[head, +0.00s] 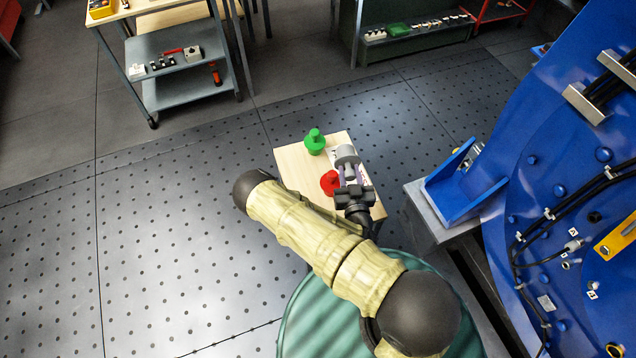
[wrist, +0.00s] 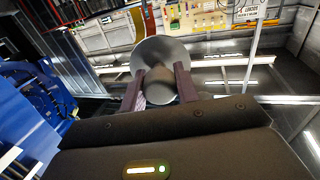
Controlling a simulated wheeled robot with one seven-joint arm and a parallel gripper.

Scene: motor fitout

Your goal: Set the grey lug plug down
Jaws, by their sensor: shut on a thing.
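The grey lug plug (head: 347,153) is between the fingers of my gripper (head: 352,176), over the right part of a small light-wood table (head: 291,167). My gripper is shut on it. In the wrist view the plug (wrist: 160,52) shows as a round grey disc with a narrower body between the two purple-brown fingers (wrist: 160,84). I cannot tell whether the plug touches the table top. A green plug (head: 314,142) stands near the table's far edge. A red plug (head: 329,182) stands left of my gripper, partly hidden by it.
A large blue motor housing (head: 560,190) with a blue bracket (head: 463,190) on a grey block is at the right. A grey shelf cart (head: 180,75) stands at the back left. Bare wood shows on the table's left side. The perforated floor on the left is clear.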

